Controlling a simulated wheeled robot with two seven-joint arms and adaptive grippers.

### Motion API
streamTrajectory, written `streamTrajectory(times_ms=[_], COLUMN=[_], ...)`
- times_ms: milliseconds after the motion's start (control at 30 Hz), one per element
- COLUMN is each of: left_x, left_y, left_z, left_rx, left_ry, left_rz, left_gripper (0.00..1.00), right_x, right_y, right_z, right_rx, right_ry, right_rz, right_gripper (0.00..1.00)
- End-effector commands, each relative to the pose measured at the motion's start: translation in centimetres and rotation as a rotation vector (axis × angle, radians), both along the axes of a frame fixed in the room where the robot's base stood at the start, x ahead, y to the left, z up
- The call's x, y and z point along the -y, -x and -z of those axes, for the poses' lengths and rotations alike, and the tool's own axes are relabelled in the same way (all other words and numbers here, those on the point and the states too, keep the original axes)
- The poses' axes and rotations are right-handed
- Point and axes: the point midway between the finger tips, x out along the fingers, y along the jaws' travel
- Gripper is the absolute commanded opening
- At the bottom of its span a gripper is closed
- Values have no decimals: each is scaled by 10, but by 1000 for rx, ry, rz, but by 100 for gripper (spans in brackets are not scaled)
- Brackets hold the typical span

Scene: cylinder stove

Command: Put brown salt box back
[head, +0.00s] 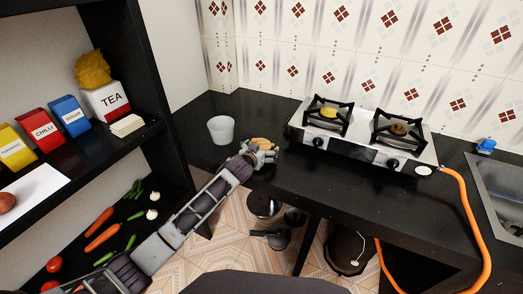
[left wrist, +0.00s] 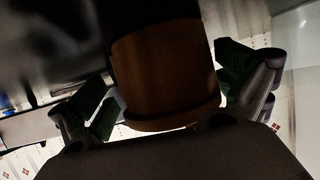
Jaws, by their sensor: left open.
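The brown salt box (head: 263,142) is a small round brown container on the black counter, left of the stove. It is partly hidden by my left gripper (head: 262,155), which reaches it from the front. In the left wrist view the box (left wrist: 165,70) is a dark brown cylinder standing between the two spread fingers of the left gripper (left wrist: 168,92). The fingers are open, with a gap on the left side; the right finger looks close to the box, and contact cannot be told. My right gripper is not in view.
A black shelf at left holds a yellow box (head: 15,147), red chilli box (head: 42,130), blue sugar box (head: 69,114) and tea box (head: 105,99). A white cup (head: 221,130) stands left of the salt box. The stove (head: 362,137) is to the right. Vegetables lie on the lower shelf.

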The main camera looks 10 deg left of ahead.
Motion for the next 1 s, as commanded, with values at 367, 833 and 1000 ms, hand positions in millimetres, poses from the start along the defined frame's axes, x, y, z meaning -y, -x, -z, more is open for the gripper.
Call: streamTrajectory(times_ms=[367, 833, 1000], left_x=[-1, -10, -14], left_y=[4, 38, 53], left_z=[-4, -18, -25], left_rx=[0, 0, 0], left_ry=[0, 0, 0], left_rz=[0, 0, 0], left_gripper=[100, 100, 100], right_x=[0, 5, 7], right_y=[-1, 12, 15], right_z=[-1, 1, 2], right_rx=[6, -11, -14], right_ry=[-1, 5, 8], right_rz=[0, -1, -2], right_gripper=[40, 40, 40])
